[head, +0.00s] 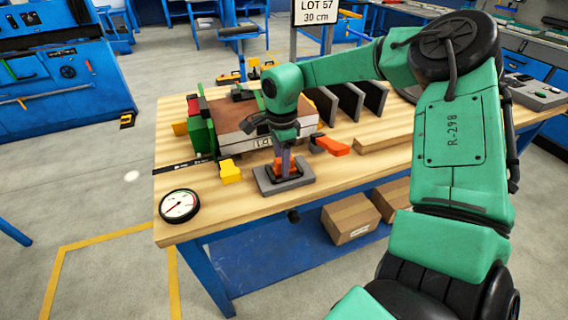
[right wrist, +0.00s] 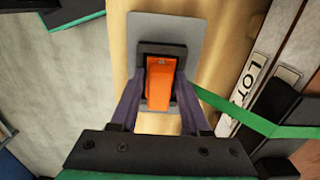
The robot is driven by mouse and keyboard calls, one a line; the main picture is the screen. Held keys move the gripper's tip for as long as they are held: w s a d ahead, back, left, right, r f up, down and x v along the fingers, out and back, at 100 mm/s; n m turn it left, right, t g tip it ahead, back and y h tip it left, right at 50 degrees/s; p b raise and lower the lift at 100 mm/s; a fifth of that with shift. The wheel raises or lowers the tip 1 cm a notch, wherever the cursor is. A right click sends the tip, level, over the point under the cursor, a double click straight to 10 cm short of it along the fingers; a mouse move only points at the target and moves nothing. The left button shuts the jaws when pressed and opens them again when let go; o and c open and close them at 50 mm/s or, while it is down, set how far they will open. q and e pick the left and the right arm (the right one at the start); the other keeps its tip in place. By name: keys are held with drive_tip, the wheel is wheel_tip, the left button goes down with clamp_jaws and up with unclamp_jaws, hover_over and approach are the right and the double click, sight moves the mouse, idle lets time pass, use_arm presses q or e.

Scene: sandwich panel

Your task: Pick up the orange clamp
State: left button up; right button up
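An orange clamp (right wrist: 160,82) sits upright in a dark block on a grey plate (right wrist: 160,25). In the head view the plate (head: 268,184) lies near the front edge of the wooden table, and a bit of orange shows between my fingers. My right gripper (right wrist: 160,95) is low over the plate, pointing down, with one purple-grey finger on each side of the clamp. The fingers are apart, with a narrow gap seeming to show beside the clamp. Whether they touch it lower down is hidden. My left gripper is not in view.
Just behind stands a brown and white panel stack (head: 258,120) with a green clamp (head: 201,135) at its left. An orange-red piece (head: 332,145) lies to the right, a yellow block (head: 230,171) to the left. A round gauge (head: 179,205) sits at the front left corner.

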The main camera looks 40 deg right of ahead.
clamp_jaws()
drive_tip(key=shift+r, duration=0.15)
drive_tip(key=shift+w+r, duration=0.1)
drive_tip(key=shift+r, duration=0.25)
wheel_tip(320, 180, up, 24)
drive_tip(key=p, duration=0.6)
